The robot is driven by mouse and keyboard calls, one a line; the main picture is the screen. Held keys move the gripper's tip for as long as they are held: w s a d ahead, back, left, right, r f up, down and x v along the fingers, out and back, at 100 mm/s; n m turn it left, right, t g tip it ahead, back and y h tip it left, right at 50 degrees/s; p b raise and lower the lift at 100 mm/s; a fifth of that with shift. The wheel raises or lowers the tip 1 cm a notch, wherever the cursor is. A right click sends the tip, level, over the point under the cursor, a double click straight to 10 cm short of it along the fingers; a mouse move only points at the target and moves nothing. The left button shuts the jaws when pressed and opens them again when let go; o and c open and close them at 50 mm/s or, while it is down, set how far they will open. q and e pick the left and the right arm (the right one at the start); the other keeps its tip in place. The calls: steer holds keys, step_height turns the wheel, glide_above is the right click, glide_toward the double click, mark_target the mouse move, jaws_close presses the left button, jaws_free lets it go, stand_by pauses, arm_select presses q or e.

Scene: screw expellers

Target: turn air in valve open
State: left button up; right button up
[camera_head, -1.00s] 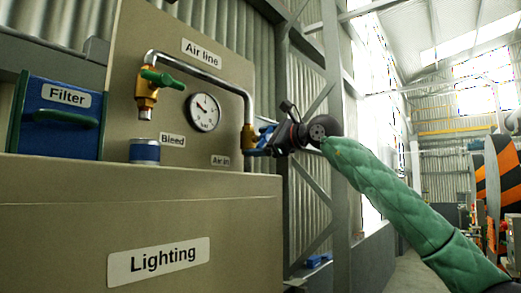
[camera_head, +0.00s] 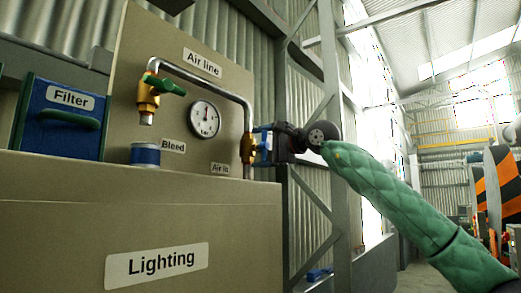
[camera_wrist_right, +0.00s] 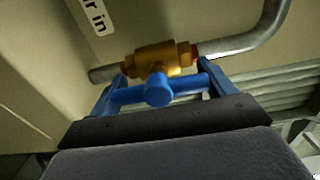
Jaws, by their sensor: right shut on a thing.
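The air in valve has a brass body (camera_head: 248,149) low on the right end of the pipe, beside the "Air in" label. In the right wrist view its brass body (camera_wrist_right: 160,58) sits on the grey pipe, with a blue handle (camera_wrist_right: 158,92) in front, lying roughly along the pipe. My right gripper (camera_head: 267,146) is at the valve from the right. In the wrist view the blue fingers of my right gripper (camera_wrist_right: 162,90) are at both ends of the handle, shut on it. My left gripper is not in view.
A pressure gauge (camera_head: 205,119) hangs under the pipe, its needle pointing about upward. The bleed valve with green handle (camera_head: 165,85) is at left, above a blue cup (camera_head: 145,154). A blue filter box (camera_head: 62,120) stands farther left. A steel post (camera_head: 335,150) rises behind my arm.

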steer(key=shift+f, duration=0.1)
stand_by(0.4)
steer(key=o, duration=0.9)
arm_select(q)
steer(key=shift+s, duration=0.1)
arm_select(e)
steer(key=shift+s+d, duration=0.15)
steer(key=shift+s+d+b, duration=0.15)
steer(key=shift+d+b, duration=0.1)
steer(key=shift+b, duration=0.05)
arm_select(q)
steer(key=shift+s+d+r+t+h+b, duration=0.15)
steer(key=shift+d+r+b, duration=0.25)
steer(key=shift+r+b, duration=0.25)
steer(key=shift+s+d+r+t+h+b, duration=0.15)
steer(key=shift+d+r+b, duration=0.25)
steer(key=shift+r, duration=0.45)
arm_select(e)
steer(key=v, duration=0.7)
